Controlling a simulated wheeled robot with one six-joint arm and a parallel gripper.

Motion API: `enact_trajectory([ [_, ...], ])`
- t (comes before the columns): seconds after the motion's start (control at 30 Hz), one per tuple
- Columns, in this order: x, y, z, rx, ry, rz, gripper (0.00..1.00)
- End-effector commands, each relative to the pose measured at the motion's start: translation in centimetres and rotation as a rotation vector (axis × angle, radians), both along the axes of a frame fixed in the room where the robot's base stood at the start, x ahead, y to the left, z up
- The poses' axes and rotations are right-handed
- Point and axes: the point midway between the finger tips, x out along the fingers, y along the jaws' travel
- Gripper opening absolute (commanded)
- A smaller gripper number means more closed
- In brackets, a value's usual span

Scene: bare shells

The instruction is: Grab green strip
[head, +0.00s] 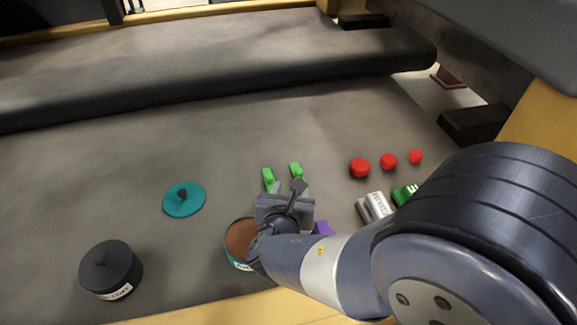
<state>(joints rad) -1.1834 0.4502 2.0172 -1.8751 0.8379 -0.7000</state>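My gripper (282,175) reaches in from the lower right, over the grey surface. Its two fingers end in bright green tips that stand apart, with only grey surface visible between them. A green thing with white markings (404,194) lies to the right of my gripper, beside a silver can-like thing. My arm hides part of it, so I cannot tell its full shape or whether it is a strip. No other green strip shows clearly.
A brown-filled teal pot (241,240) and a purple thing (323,228) are close to my gripper. A teal lid (184,199) and black pot (110,270) stand left. The silver thing (374,207) and red pieces (388,161) are right. A grey bolster (200,70) crosses behind.

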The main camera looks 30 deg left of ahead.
Motion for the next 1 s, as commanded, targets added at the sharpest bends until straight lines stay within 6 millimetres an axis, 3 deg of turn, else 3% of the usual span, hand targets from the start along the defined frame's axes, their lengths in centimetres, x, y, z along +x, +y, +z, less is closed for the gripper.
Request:
enact_trajectory([
  [0.13,2.4,0.6,-1.3,0.0,-0.001,-0.004,0.45],
  [0.37,4.1,1.1,-1.9,0.0,-0.001,-0.002,0.45],
  [0.7,8.2,1.9,-3.6,0.0,-0.001,-0.002,0.45],
  [1.0,8.5,2.1,-3.6,-0.001,-0.001,0.0,0.45],
])
